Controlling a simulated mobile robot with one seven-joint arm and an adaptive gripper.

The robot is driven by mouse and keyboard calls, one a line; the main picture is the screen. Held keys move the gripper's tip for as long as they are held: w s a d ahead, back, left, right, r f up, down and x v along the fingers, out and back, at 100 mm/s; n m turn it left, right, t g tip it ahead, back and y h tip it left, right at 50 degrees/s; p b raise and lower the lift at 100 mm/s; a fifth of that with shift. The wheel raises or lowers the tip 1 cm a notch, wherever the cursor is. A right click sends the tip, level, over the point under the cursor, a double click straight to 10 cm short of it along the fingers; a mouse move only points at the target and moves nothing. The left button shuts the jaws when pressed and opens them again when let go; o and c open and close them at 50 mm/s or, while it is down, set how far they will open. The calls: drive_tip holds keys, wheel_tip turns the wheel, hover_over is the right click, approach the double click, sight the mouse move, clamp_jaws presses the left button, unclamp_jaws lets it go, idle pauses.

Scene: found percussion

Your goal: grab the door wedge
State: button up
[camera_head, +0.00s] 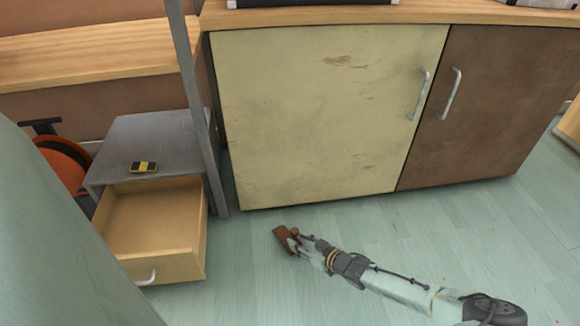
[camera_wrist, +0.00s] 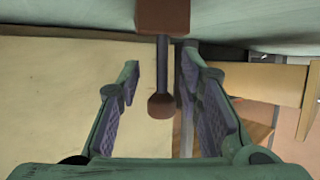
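The door wedge (camera_head: 281,237) appears to be the reddish-brown block on the floor in front of the cream cabinet door. A thin dark rod with a round brown knob rises from it. In the wrist view, which looks upside down, the block (camera_wrist: 163,16) is at the top, and its rod and knob (camera_wrist: 161,105) hang between my fingers. My gripper (camera_head: 306,243) is low beside the wedge. In the wrist view my gripper (camera_wrist: 161,68) is open, its fingers on either side of the rod with gaps on both sides.
The cream cabinet door (camera_head: 320,115) stands close behind the wedge. An open wooden drawer (camera_head: 150,215) juts out to the left under a grey unit (camera_head: 160,140), which bears a small yellow-and-black object (camera_head: 143,168). A grey post (camera_head: 196,110) stands beside it. The floor to the right is clear.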

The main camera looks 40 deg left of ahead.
drive_tip(key=shift+x, duration=1.5)
drive_tip(key=shift+c, duration=0.4)
clamp_jaws()
